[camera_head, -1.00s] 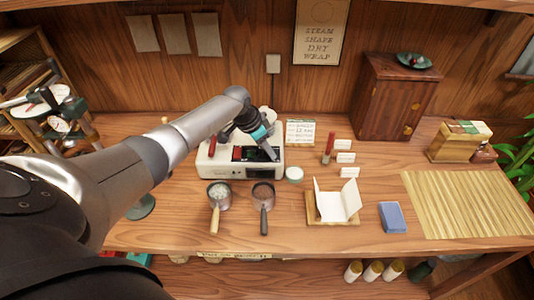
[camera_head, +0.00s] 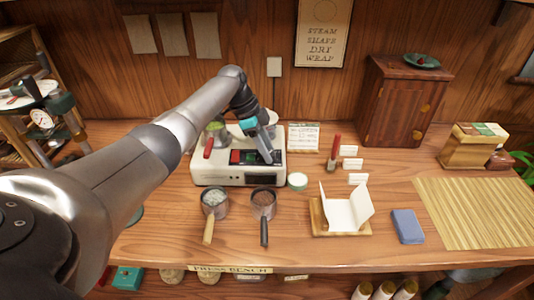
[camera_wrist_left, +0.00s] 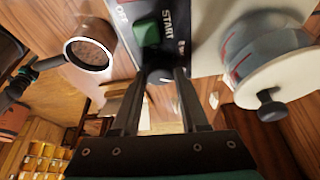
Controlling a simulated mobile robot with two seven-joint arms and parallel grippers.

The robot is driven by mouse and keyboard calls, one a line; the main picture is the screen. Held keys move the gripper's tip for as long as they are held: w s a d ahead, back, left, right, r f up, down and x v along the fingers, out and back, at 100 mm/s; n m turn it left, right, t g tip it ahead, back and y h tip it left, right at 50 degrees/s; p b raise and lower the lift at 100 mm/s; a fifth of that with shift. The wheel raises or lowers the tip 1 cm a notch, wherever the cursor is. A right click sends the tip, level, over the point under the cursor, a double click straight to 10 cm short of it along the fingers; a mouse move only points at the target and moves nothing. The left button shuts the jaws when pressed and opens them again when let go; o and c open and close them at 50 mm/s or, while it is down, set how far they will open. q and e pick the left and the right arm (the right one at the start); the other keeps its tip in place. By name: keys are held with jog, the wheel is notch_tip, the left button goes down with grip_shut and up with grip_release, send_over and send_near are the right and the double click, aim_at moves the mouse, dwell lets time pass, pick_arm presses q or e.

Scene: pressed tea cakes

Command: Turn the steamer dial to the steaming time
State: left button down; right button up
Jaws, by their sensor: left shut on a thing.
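The steamer (camera_head: 212,177) is a white box at the back of the bench. A red and a green button show on its dark top panel. My left gripper (camera_head: 269,158) points down at the panel's right end and hides the dial in the head view. In the left wrist view, the dark round dial (camera_wrist_left: 160,76) with a pale mark sits between the fingertips of my left gripper (camera_wrist_left: 157,84), which is shut on it. A green button (camera_wrist_left: 147,33) beside it is near the words START and OFF. My right gripper is not in view.
A written card (camera_head: 303,137) stands behind the steamer on the right.

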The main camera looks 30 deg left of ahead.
pick_arm(q)
jog(key=shift+f, duration=0.1)
dwell(0.3)
jog(key=c, duration=0.7)
grip_release()
jog(key=p+v, duration=0.1)
jog(key=v, duration=1.4)
jog(key=shift+r, duration=0.2)
